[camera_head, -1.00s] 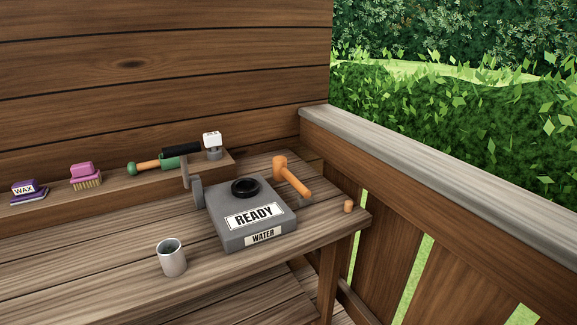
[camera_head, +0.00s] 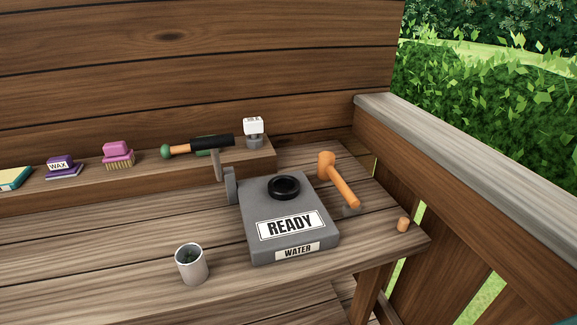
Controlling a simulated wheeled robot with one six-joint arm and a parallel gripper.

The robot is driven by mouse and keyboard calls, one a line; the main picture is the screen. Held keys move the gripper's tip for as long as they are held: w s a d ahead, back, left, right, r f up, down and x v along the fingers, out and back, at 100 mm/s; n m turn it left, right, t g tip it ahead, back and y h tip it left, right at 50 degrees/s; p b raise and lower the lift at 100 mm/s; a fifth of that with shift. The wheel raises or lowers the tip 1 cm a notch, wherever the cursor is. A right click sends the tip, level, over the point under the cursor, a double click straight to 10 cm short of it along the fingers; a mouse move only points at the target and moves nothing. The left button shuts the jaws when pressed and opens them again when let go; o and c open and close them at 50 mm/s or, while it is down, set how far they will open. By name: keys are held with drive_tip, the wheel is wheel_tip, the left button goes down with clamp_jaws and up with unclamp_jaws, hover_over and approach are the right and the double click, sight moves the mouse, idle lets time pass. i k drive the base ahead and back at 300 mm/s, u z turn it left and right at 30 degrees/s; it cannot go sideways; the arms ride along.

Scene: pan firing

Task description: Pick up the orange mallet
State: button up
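The orange mallet (camera_head: 341,183) lies on the wooden bench at the right, just behind and to the right of the grey box. Its head (camera_head: 326,164) is at the far end and its handle runs toward the front right. A small grey piece shows under or beside the handle's near end. My gripper is not in view.
The grey box (camera_head: 262,212) labelled READY and WATER has a black ring on top. A grey metal cup (camera_head: 191,264) stands in front, and a small orange-brown peg (camera_head: 403,224) near the bench's right corner. A raised shelf (camera_head: 80,193) holds brushes and tools. A railing (camera_head: 470,160) borders the right.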

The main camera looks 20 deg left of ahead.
sight(326, 171)
drive_tip(key=u, duration=0.8)
drive_tip(key=i, duration=0.75)
drive_tip(key=u, duration=0.75)
drive_tip(key=i, duration=0.5)
drive_tip(key=z, duration=0.05)
